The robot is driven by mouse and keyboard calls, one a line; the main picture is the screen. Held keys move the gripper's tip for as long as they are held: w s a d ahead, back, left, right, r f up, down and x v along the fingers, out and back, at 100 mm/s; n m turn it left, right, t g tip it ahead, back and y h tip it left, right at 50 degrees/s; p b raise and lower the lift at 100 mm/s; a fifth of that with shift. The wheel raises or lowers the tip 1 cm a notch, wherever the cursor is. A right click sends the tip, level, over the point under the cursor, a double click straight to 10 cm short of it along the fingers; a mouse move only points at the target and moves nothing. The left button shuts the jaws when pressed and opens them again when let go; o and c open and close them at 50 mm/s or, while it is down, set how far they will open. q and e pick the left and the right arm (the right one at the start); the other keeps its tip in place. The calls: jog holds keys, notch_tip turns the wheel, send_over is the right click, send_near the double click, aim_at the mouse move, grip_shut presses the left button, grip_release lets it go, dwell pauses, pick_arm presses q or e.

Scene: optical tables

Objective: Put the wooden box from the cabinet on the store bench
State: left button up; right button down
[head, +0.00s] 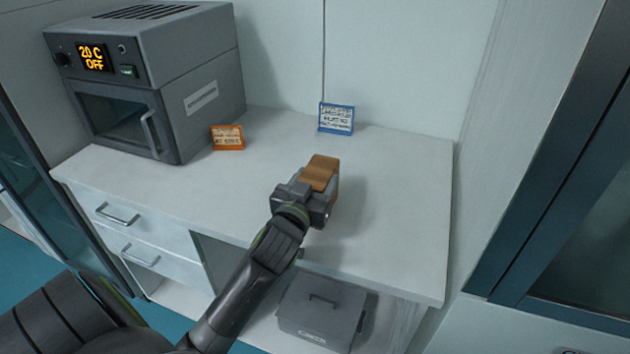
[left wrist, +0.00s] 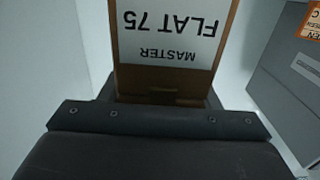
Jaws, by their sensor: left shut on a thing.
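The wooden box (head: 321,172) is in my left gripper (head: 314,188), over the middle of the white bench (head: 400,170). In the left wrist view the box (left wrist: 170,78) has a white label reading "MASTER FLAT 75", upside down in the picture. The gripper is shut on it and hides its near part. I cannot tell whether the box touches the bench top. My right gripper is in neither view.
A grey oven (head: 150,75) reading "20 C OFF" stands at the bench's back left. An orange sign (head: 228,138) and a blue sign (head: 336,118) stand near the back. A grey lidded case (head: 320,312) sits below. The bench's right side is clear.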

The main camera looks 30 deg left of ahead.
pick_arm(q)
jog(key=o, duration=1.3)
jog(key=shift+f, duration=0.1)
jog(key=shift+b+v, duration=0.6)
jog(key=shift+v, duration=5.4)
